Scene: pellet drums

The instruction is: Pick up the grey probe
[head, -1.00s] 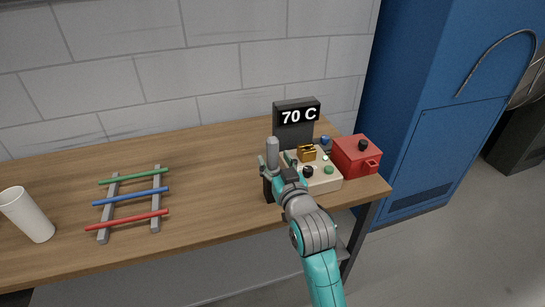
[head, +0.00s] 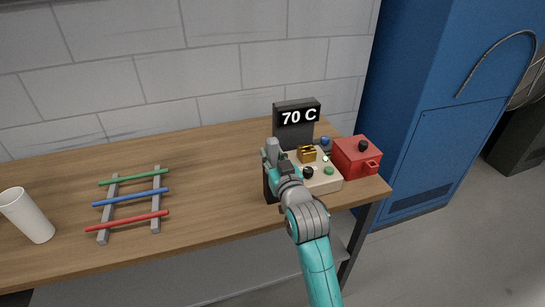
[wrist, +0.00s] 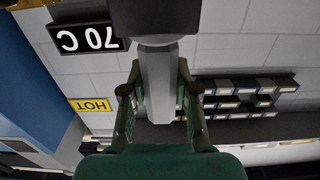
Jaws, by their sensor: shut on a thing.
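The grey probe (head: 272,147) stands upright at the left of the beige device, in a black holder (head: 268,187). My gripper (head: 274,163) is shut on it, with the probe's top showing above the fingers. In the wrist view, which is upside down, the grey shaft of the probe (wrist: 158,75) lies between the two fingers of my gripper (wrist: 160,98). Its wider collar is at the black holder (wrist: 150,15), and no clear gap shows there. The probe's lower end is hidden.
A beige device (head: 322,182) with knobs and a gold block (head: 307,153) is just right of the gripper. A black 70 C display (head: 296,117) stands behind, a red box (head: 357,155) at right. Coloured rods on a rack (head: 131,196) and a white cup (head: 27,216) are left.

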